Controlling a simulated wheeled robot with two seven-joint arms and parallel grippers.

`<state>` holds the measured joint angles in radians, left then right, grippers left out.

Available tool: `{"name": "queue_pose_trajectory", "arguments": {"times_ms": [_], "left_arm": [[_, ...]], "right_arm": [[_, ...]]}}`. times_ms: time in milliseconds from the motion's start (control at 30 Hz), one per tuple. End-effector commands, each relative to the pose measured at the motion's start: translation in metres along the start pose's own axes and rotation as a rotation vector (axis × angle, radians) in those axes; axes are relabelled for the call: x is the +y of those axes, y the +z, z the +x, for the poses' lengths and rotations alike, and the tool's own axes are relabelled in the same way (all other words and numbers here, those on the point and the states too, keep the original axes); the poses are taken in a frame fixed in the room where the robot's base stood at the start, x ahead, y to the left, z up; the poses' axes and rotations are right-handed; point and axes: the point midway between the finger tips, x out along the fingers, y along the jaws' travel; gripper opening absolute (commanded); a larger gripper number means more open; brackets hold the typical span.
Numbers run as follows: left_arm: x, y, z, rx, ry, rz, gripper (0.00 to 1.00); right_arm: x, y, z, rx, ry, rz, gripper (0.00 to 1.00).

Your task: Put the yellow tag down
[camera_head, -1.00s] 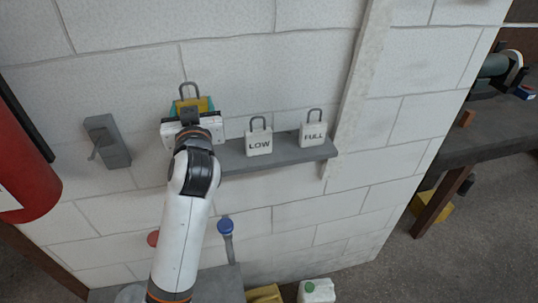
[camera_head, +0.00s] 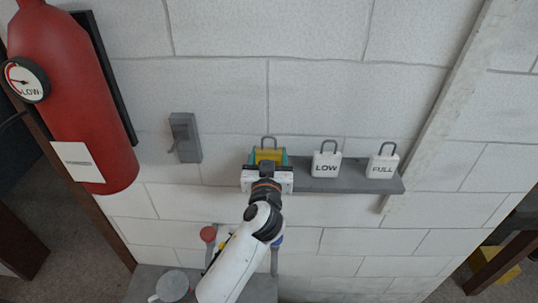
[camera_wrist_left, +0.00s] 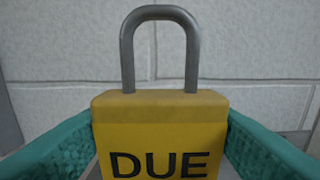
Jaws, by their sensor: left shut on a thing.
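The yellow tag (camera_head: 268,156) is padlock-shaped with a grey shackle. In the left wrist view the yellow tag (camera_wrist_left: 160,120) reads "DUE" and stands upright between two teal fingers. My left gripper (camera_head: 267,162) is shut on it at the left end of the grey wall shelf (camera_head: 345,186). The gripper hides the tag's lower part, so I cannot tell whether it touches the shelf. White tags marked "LOW" (camera_head: 326,160) and "FULL" (camera_head: 382,162) stand on the shelf to the right. My right gripper is not in view.
A red extinguisher (camera_head: 75,110) with a gauge reading "LOW" (camera_head: 26,80) hangs at the left. A mug (camera_head: 172,286) stands on a lower grey surface.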

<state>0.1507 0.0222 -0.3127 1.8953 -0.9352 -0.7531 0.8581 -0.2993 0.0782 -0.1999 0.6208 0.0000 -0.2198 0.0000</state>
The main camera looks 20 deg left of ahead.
Motion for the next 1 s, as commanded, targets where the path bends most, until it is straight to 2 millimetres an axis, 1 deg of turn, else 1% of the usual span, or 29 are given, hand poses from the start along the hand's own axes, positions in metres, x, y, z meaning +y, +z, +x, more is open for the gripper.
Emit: {"name": "queue_pose_trajectory", "arguments": {"times_ms": [167,200,267,300,333,567,700,767,867,1000], "left_arm": [[0.000,-0.003,0.000,-0.001,0.000,-0.001,0.37],[0.000,-0.003,0.000,0.000,0.000,-0.001,0.61],[0.000,-0.002,0.000,0.000,0.000,0.000,0.71],[0.000,-0.002,0.000,0.000,0.000,0.000,0.77],[0.000,-0.002,0.000,0.000,0.000,0.000,0.81],[0.000,-0.002,0.000,0.000,0.000,0.000,0.81],[0.000,0.002,-0.001,0.000,0.000,0.000,0.81],[-0.001,-0.002,-0.009,0.000,-0.001,-0.002,0.81],[-0.001,-0.004,-0.028,-0.001,-0.002,-0.003,0.81],[0.000,-0.005,-0.059,0.001,-0.002,-0.005,0.81]], "right_arm": [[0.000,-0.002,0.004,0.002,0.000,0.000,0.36],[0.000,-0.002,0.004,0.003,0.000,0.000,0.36],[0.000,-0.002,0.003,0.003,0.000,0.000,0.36],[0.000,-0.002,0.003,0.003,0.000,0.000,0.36],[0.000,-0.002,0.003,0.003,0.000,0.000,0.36],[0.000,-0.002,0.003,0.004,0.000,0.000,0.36],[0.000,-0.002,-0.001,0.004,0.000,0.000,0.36],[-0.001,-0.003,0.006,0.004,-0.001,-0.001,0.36],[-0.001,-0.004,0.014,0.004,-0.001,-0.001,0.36],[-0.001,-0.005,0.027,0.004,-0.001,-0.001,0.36]]}}
